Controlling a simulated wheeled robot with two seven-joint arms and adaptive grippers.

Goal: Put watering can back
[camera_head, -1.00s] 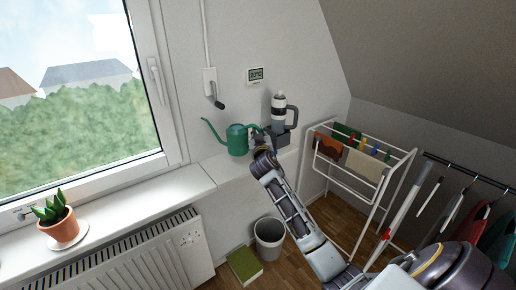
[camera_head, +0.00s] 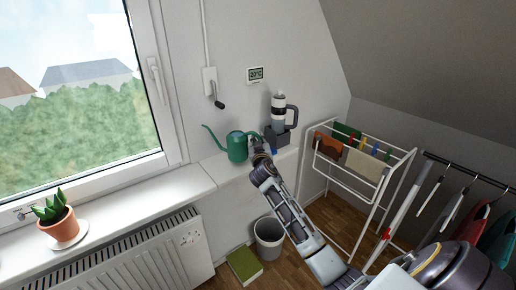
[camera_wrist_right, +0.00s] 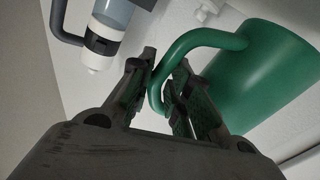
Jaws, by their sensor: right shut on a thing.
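The green watering can (camera_head: 237,147) is at the left end of the white ledge by the wall, spout to the left. My right gripper (camera_head: 257,146) reaches it from the right, at its handle side. In the right wrist view the can (camera_wrist_right: 265,75) fills the right side, and its curved handle passes between the fingers of my right gripper (camera_wrist_right: 160,95), which are shut on it. I cannot tell whether the can's base touches the ledge. My left gripper is not in view.
A grey bottle (camera_head: 279,112) stands in a dark holder (camera_head: 276,137) just right of the can. A potted plant (camera_head: 60,222) sits on the windowsill (camera_head: 140,205). A grey bin (camera_head: 269,238) and a green box (camera_head: 244,265) are on the floor. A drying rack (camera_head: 365,185) stands right.

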